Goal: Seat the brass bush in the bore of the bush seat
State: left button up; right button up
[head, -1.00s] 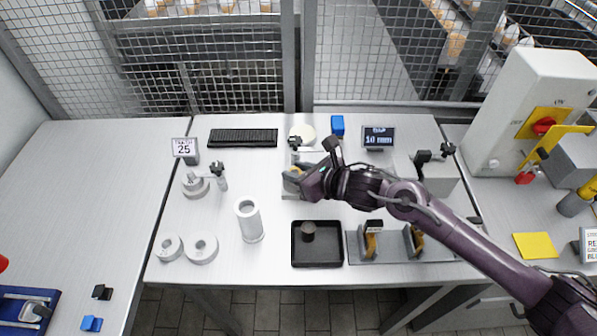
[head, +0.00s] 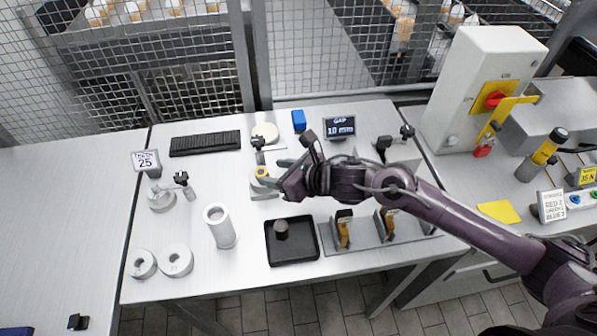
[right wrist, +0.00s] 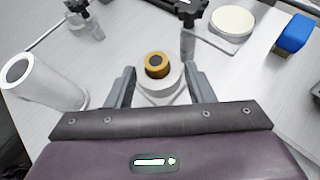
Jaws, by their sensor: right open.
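The brass bush (right wrist: 157,62) shows in the right wrist view as a short gold ring with a dark hole. It stands upright at the middle of the pale round bush seat (right wrist: 162,88), with its upper part above the seat. How deep it sits in the bore cannot be seen. In the head view the brass (head: 262,172) shows just left of my right gripper (head: 272,173). My right gripper is open, its two fingers (right wrist: 161,88) apart on either side of the seat, with gaps to the bush. My left gripper is out of view.
A clamp post with a black knob (head: 258,143) stands close behind the seat. A white tube (head: 220,228) stands to the left. A black tray (head: 271,256) with a dark cylinder (head: 281,229) and a grey rack (head: 365,242) lie in front. A blue block (head: 298,120) is behind.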

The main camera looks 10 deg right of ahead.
jog(key=b+v, duration=0.1)
jog(key=v, duration=0.7)
jog(key=shift+s+r, duration=0.2)
jog(key=shift+r, duration=0.15)
jog(key=shift+a+f, duration=0.1)
jog(key=shift+a, duration=0.05)
